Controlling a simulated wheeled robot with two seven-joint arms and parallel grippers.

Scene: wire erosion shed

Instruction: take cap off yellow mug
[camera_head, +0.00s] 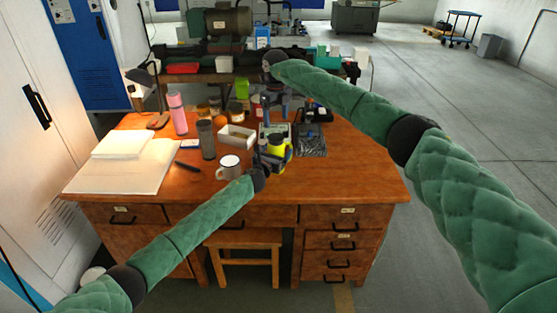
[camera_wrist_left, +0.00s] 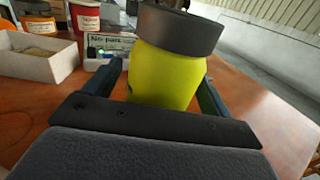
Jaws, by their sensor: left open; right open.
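The yellow mug (camera_head: 278,152) stands on the wooden desk near its front middle. Its wide dark grey cap (camera_wrist_left: 180,30) sits on top of the bright yellow body (camera_wrist_left: 165,75) in the left wrist view. My left gripper (camera_head: 268,158) is open, with one finger on each side of the mug body below the cap; I cannot tell whether they touch it. My right gripper (camera_head: 277,108) is open and points down, above and slightly behind the mug. The left arm partly hides the mug in the head view.
A white enamel mug (camera_head: 229,168) stands just left of the yellow mug. A grey cylinder (camera_head: 206,139), a pink bottle (camera_head: 177,113) and an open white box (camera_head: 237,137) are farther left. A wire tray (camera_head: 312,142) lies to the right. The desk's right side is clear.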

